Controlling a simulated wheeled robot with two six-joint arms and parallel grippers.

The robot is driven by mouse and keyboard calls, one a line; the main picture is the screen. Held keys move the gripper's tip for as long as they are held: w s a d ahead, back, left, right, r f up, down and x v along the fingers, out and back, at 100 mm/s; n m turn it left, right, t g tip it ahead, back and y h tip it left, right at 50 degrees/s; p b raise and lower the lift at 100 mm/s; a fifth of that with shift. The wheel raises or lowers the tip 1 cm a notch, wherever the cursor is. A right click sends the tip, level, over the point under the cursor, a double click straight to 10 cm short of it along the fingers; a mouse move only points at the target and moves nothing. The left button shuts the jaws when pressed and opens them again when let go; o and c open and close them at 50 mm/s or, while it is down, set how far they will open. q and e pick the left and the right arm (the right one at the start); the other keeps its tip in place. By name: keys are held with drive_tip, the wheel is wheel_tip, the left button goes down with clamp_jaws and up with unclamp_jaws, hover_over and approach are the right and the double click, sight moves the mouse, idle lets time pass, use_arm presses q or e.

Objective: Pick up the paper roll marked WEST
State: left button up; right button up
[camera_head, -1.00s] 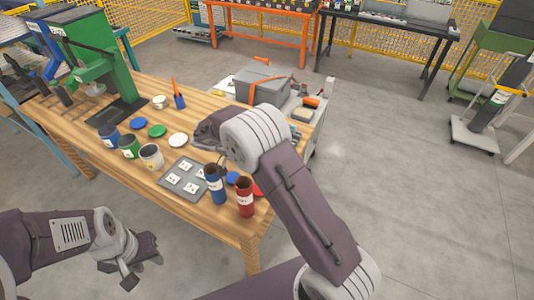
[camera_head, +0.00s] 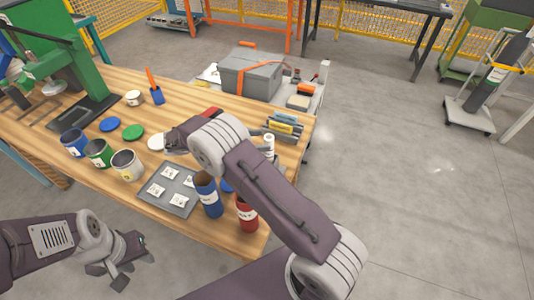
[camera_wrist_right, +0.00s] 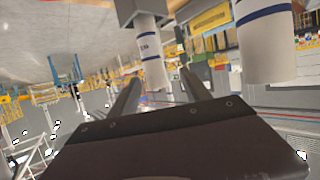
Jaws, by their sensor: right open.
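Two standing tubes with white labels, one blue (camera_head: 208,195) and one red (camera_head: 247,213), are near the table's front edge in the head view; their lettering is too small to read. My right gripper (camera_head: 178,138) is above the table behind them, partly hidden by its wrist. In the right wrist view my right gripper (camera_wrist_right: 159,75) is open. A white roll with a dark band and small unreadable lettering (camera_wrist_right: 150,55) appears between its fingers; contact cannot be told. A second white, blue-banded roll (camera_wrist_right: 266,45) is to its right. My left gripper (camera_head: 128,262) is open and empty off the table's front edge.
The wooden table (camera_head: 225,242) holds a grey tray of white pieces (camera_head: 183,203), several paint cans (camera_head: 98,152) and coloured lids (camera_head: 133,132). A small white bottle-like item (camera_head: 269,143) stands behind my right arm. A strapped grey box (camera_head: 250,75) is beyond.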

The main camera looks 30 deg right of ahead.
drive_tip(key=p+x, duration=0.1)
drive_tip(key=x, duration=0.6)
drive_tip(key=shift+s+p, duration=0.3)
drive_tip(key=shift+p, duration=0.05)
drive_tip(key=shift+a, duration=0.1)
drive_tip(key=c, duration=0.7)
clamp_jaws()
